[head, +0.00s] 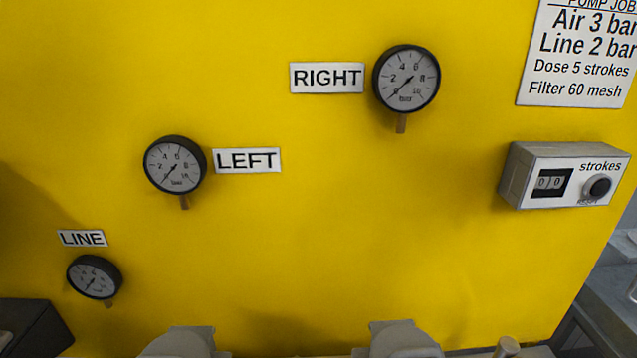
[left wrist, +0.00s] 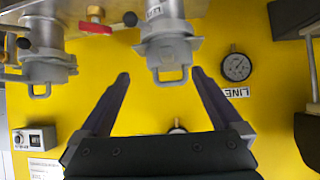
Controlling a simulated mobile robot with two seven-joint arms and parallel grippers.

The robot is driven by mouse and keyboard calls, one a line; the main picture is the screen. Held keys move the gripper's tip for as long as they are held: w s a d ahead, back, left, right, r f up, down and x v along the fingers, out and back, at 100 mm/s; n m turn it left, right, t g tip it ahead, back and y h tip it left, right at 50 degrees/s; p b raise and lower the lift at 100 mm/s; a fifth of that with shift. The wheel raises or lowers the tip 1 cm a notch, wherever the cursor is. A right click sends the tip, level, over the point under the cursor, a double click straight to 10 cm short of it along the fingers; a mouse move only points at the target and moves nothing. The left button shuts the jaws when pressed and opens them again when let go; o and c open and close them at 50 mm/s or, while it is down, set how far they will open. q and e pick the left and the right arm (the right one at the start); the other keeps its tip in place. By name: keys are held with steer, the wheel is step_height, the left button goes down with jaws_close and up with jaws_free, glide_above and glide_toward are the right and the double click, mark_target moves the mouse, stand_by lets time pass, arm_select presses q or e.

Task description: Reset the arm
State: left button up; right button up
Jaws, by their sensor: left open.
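My left gripper (left wrist: 160,75) is open in the left wrist view, its two dark fingers spread wide. A grey metal fitting with a loop handle (left wrist: 168,60) shows between and beyond the fingertips. I see nothing held between the fingers. That view shows the yellow panel upside down. Neither gripper shows in the head view, and my right gripper is in neither view.
The yellow panel (head: 300,240) carries the LINE gauge (head: 95,277), LEFT gauge (head: 175,165), RIGHT gauge (head: 406,78) and a strokes counter box (head: 520,178) reading 00. In the left wrist view, a red valve handle (left wrist: 95,28) and a second looped fitting (left wrist: 45,68) stand left.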

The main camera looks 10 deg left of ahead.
arm_select(q)
steer(key=s+d+r+m+g+h, duration=0.1)
steer(key=s+d+r+m+g, duration=0.15)
steer(key=r+g, duration=0.2)
steer(key=s+d+r+m+g+h, duration=0.1)
steer(key=s+d+r+g, duration=0.15)
steer(key=r, duration=0.35)
step_height(320, 180, up, 16)
steer(key=a+p, duration=0.1)
steer(key=p, duration=1.6)
steer(key=shift+s+r, duration=0.25)
steer(key=shift+s, duration=0.15)
